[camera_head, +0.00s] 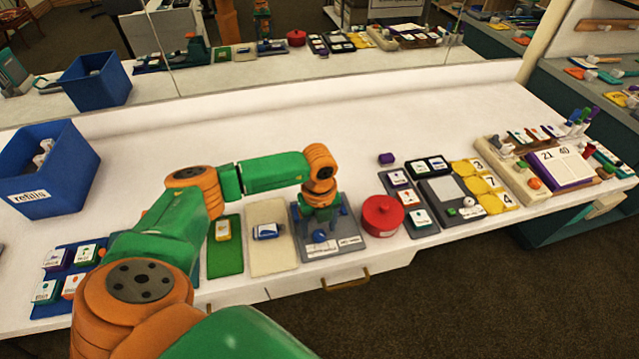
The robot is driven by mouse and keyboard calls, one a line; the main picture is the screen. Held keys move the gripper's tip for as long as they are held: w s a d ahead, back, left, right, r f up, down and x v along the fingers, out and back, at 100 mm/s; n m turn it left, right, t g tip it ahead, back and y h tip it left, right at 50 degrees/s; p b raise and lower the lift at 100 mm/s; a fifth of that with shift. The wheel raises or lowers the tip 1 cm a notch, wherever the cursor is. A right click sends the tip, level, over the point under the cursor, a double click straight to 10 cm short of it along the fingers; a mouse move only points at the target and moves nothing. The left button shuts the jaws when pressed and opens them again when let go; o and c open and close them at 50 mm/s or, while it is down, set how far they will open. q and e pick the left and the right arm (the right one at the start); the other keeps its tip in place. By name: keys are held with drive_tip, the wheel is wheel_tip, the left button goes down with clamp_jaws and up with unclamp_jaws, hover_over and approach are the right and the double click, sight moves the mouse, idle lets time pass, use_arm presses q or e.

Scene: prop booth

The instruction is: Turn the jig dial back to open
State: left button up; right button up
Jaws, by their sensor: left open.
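The jig (340,252) is a grey plate near the front edge of the white table, with small white labels along its front. A blue round knob (320,236), which looks like the dial, sits on it. My left gripper (322,216) points down over the jig, just behind the knob, with its fingers apart. I cannot tell whether it touches the knob. The wrist hides the back of the jig, and the dial's setting is too small to read. My right gripper is not in view.
A red round pot (382,215) stands close on the jig's right. A beige mat (268,262) with a blue and white item and a green mat (225,258) lie on its left. A blue refills bin (48,190) stands far left. A mirror runs behind; the table's back strip is clear.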

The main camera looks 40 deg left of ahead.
use_arm(q)
wheel_tip(320, 180, down, 2)
drive_tip(key=shift+f, duration=0.1)
clamp_jaws()
